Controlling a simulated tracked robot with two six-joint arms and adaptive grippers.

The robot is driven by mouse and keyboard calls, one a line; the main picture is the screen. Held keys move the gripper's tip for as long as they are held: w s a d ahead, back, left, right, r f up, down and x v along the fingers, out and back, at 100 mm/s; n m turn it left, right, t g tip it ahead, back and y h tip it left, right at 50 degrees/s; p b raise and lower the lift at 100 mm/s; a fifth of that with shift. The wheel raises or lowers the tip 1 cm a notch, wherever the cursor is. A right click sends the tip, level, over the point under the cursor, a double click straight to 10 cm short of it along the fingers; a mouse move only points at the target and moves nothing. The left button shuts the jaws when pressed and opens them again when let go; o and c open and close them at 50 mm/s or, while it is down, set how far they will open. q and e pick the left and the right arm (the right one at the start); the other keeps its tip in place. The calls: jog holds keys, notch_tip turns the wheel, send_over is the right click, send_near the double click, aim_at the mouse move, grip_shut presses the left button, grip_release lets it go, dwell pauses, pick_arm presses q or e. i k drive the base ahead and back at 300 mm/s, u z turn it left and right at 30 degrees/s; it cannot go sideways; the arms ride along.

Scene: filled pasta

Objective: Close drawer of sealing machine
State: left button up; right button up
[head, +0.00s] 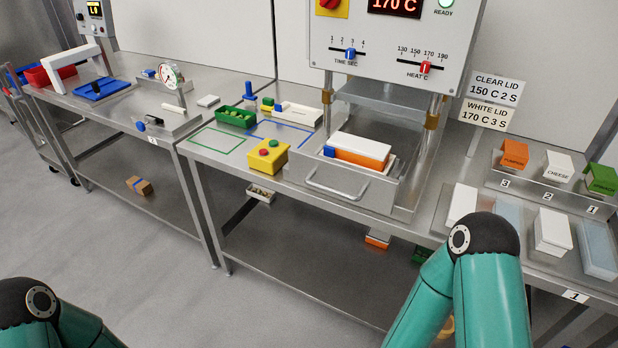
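The sealing machine (388,45) stands on the steel table, with a display reading 170 C and a lit READY light. Its drawer (372,192) is pulled out toward me, with a bar handle (337,190) at its front. In the drawer sits an orange tray (356,158) with a white lid (361,146) on top, and a small blue part at its left end. My teal arms show at the bottom left and bottom right. Neither gripper is in the picture.
A yellow button box (268,156) stands left of the drawer. A green tray (237,117) lies behind it. Stacks of white lids (552,233) and clear lids (597,250) lie at the right, below labelled orange, white and green boxes. Open floor lies at the left front.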

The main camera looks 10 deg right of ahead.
aim_at(370, 189)
jog(key=z, duration=0.85)
jog(key=k, duration=1)
jog(key=u, duration=1.15)
jog(key=i, duration=1)
jog(key=u, duration=0.05)
